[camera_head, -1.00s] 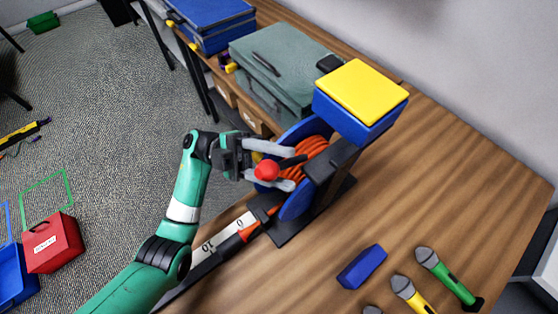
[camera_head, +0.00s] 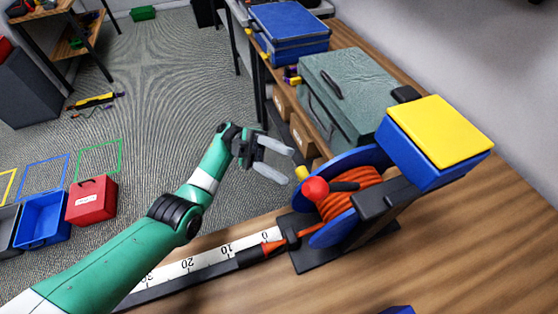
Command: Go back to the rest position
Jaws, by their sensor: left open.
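My left gripper (camera_head: 277,160) is open and empty, in the air to the left of the cable reel. Its two pale fingers point right, towards the reel, with a gap between them. The reel (camera_head: 345,162) has blue side discs and an orange cable (camera_head: 352,201) wound on it. A red knob (camera_head: 315,189) with a dark handle sits on its near side. A strip of orange cable leads left from the reel along a white measuring scale (camera_head: 212,255) on the table. My right gripper is not in view.
A yellow-topped blue box (camera_head: 437,138) stands above the reel. A grey-green case (camera_head: 349,95) and a blue case (camera_head: 289,33) lie along the table behind. A red box (camera_head: 91,201) and a blue bin (camera_head: 43,219) stand on the floor at left. The wooden table (camera_head: 470,255) is mostly bare at right.

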